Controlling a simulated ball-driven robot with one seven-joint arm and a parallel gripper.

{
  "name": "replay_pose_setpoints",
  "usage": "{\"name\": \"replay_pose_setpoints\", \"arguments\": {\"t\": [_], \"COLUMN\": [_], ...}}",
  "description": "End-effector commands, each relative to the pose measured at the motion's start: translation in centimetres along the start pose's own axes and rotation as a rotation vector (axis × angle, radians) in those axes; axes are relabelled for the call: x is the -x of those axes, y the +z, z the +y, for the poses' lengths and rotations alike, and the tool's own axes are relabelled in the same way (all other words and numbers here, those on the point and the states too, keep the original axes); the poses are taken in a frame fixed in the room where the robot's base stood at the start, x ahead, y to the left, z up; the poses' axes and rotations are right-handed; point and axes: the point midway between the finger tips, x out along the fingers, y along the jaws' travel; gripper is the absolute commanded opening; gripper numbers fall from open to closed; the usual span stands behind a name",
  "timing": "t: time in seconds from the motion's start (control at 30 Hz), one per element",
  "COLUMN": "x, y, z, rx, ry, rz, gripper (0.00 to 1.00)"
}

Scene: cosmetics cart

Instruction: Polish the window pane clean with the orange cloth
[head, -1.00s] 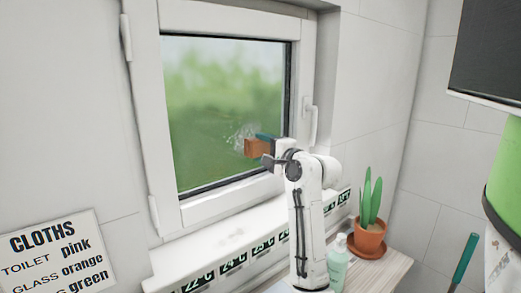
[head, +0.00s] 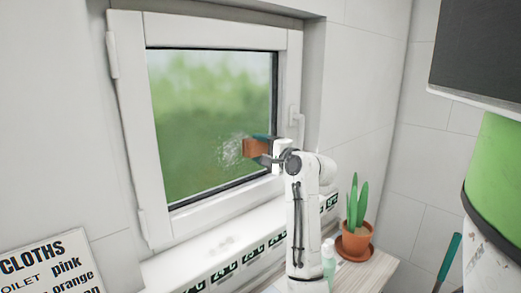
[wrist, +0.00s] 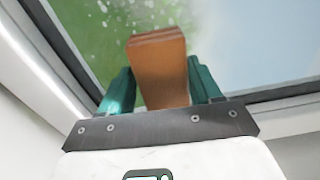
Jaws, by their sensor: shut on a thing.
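The window pane (head: 205,110) sits in a white frame, with blurred green and pale sky behind it. A patch of whitish spots (head: 230,150) shows on its lower right part; spots also show at the upper left in the wrist view (wrist: 97,18). My gripper (head: 262,148) is at the pane's lower right, its teal fingers shut on the orange cloth (head: 250,149), a folded block. In the wrist view the cloth (wrist: 158,72) stands between the two fingers and points at the pane. I cannot tell whether it touches the glass.
A window handle (head: 299,124) is right of my gripper. Below are a sill (head: 190,262) with a temperature strip, a bottle (head: 328,262) and a potted plant (head: 356,240). A cloth-colour sign (head: 50,268) is at lower left. A green object (head: 500,180) stands at the right.

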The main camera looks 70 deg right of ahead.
Motion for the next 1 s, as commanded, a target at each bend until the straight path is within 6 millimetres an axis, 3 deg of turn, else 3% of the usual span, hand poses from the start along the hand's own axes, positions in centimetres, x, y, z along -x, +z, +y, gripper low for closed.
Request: {"name": "replay_pose_setpoints", "arguments": {"t": [0.4, 0.73, 1.0], "x": [-0.1, 0.1, 0.2], "y": [3.4, 4.5, 6.6], "z": [0.0, 0.2, 0.4], "rx": [0.0, 0.0, 0.001], "ry": [0.0, -0.001, -0.002], "rz": [-0.011, -0.009, -0.008], "gripper": [0.39, 0.39, 0.39]}}
